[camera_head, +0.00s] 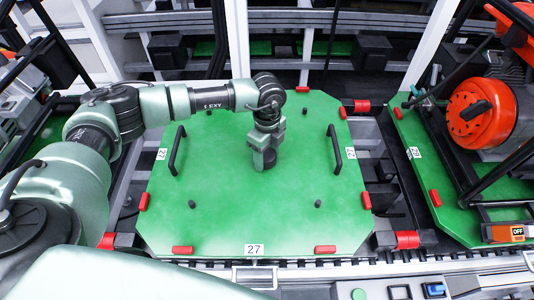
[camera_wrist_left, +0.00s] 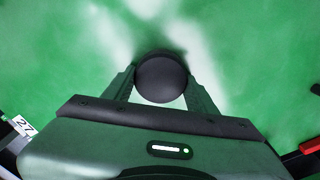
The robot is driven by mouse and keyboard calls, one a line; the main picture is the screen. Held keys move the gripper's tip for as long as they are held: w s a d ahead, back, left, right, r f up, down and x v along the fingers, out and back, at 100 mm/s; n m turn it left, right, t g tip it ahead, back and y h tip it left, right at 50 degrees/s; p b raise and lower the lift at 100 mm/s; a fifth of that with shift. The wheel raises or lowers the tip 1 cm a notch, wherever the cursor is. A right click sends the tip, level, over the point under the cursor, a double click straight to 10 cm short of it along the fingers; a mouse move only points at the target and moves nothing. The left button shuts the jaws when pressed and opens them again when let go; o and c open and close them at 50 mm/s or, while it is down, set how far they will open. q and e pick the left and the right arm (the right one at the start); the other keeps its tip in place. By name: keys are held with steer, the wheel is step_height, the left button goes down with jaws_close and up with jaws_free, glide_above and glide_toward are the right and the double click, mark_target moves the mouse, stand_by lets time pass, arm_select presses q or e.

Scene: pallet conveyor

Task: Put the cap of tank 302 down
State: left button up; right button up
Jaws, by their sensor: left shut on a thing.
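My left gripper (camera_head: 266,152) reaches in from the left over the green pallet (camera_head: 220,210) marked 27. It is shut on a dark round cap (camera_head: 264,160), low over the middle of the pallet. In the left wrist view the cap (camera_wrist_left: 162,78) sits between the two fingers of my left gripper (camera_wrist_left: 160,88), with green pallet surface (camera_wrist_left: 60,60) behind it. I cannot tell whether the cap touches the pallet. Tank 302 cannot be made out by any label. My right gripper is not in view.
Two black handles (camera_head: 177,150) (camera_head: 334,149) and several small dark pegs stand on the pallet. Red blocks (camera_head: 325,250) line its edges. At right, another green pallet (camera_head: 425,165) carries an orange-and-black machine (camera_head: 482,112). A button panel (camera_head: 430,290) runs along the front. Much of the pallet is bare.

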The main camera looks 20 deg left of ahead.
mark_target(267, 156)
arm_select(q)
steer(key=shift+f, duration=0.1)
steer(key=o, duration=1.4)
steer(key=shift+c, duration=0.2)
step_height(267, 156, up, 12)
steer(key=b, duration=0.1)
steer(key=shift+r+b, duration=0.2)
steer(key=shift+b, duration=0.15)
steer(key=shift+s+f, duration=0.1)
